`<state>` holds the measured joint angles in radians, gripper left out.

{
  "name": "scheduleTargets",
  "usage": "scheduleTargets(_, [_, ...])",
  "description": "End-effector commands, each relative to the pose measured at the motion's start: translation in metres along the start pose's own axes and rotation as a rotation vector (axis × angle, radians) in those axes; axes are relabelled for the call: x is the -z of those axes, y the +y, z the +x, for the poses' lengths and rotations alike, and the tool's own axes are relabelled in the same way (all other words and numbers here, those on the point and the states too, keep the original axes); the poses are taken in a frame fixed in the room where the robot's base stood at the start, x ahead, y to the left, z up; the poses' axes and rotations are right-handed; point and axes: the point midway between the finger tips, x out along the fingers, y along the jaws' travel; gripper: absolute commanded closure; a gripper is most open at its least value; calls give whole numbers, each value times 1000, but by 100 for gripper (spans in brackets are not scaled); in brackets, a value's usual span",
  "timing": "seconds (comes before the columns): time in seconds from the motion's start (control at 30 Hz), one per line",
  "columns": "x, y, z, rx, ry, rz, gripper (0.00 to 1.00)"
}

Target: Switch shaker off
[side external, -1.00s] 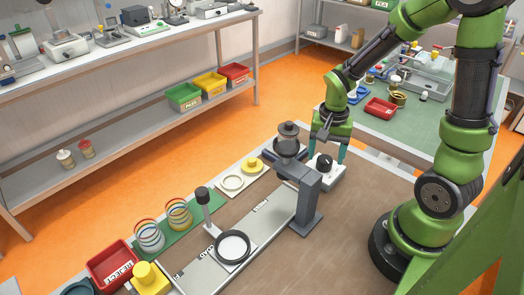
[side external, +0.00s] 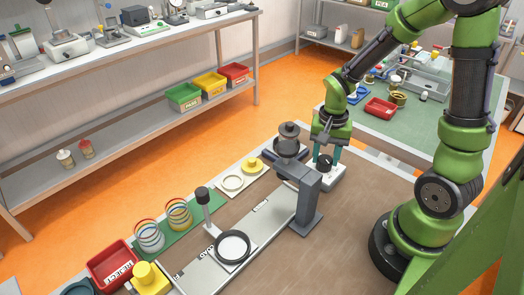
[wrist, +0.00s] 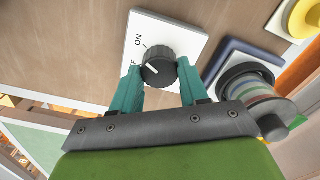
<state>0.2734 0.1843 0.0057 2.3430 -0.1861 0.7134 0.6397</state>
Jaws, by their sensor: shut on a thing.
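The shaker's switch is a black ribbed knob (wrist: 158,66) on a white plate marked ON and, partly hidden, a label ending in F. A white mark on the knob's face lies away from the ON tick, toward the partly hidden label. In the side view the knob (side external: 325,161) sits on a small white box (side external: 331,178). My gripper (wrist: 157,78) has its teal fingers on both sides of the knob, shut on it. The gripper (side external: 327,160) points down over the box in the side view.
A grey post with an arm (side external: 309,195) stands just left of the switch box, beside a dark stacked device (side external: 289,138). The brown bench front is clear.

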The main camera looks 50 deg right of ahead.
Motion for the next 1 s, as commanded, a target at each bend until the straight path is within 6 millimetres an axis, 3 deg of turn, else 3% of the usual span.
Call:
scheduleTargets(0.27, [0, 0, -1, 0, 0, -128, 87])
scheduleTargets(1.0, [0, -1, -1, 0, 0, -787, 87])
